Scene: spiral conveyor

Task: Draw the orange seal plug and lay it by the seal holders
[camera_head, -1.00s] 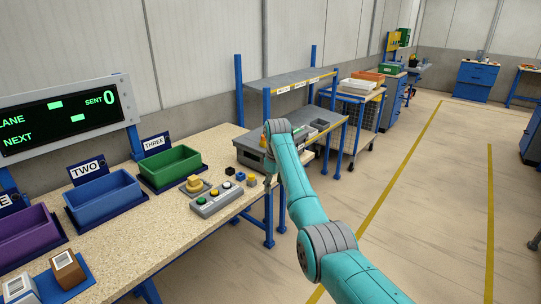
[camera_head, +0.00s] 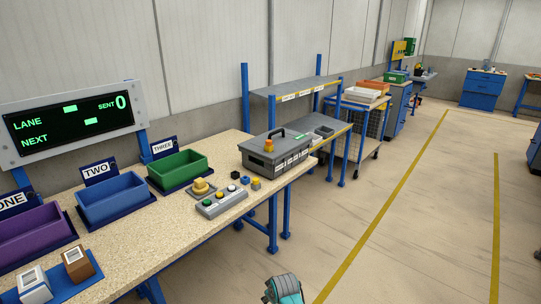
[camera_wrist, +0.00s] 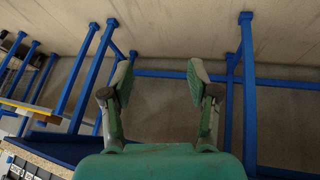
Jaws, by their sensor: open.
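A small orange plug (camera_head: 268,145) sits on the front of the grey lidded case (camera_head: 281,158) at the right end of the workbench. Several small blocks stand left of the case: a black one (camera_head: 235,175), a blue-topped one (camera_head: 245,180) and a grey one with a yellow top (camera_head: 256,184). I cannot tell whether these are the seal holders. My gripper (camera_wrist: 160,78) is open and empty in the wrist view, with bare floor and blue frame legs beyond it. In the head view only a piece of my arm shows at the bottom edge.
A button box (camera_head: 222,202) and a yellow knob on a base (camera_head: 201,188) stand in front of the blocks. Green (camera_head: 178,170), blue (camera_head: 111,199) and purple (camera_head: 36,234) bins line the bench (camera_head: 150,225). A shelf rack (camera_head: 296,88) stands behind the case.

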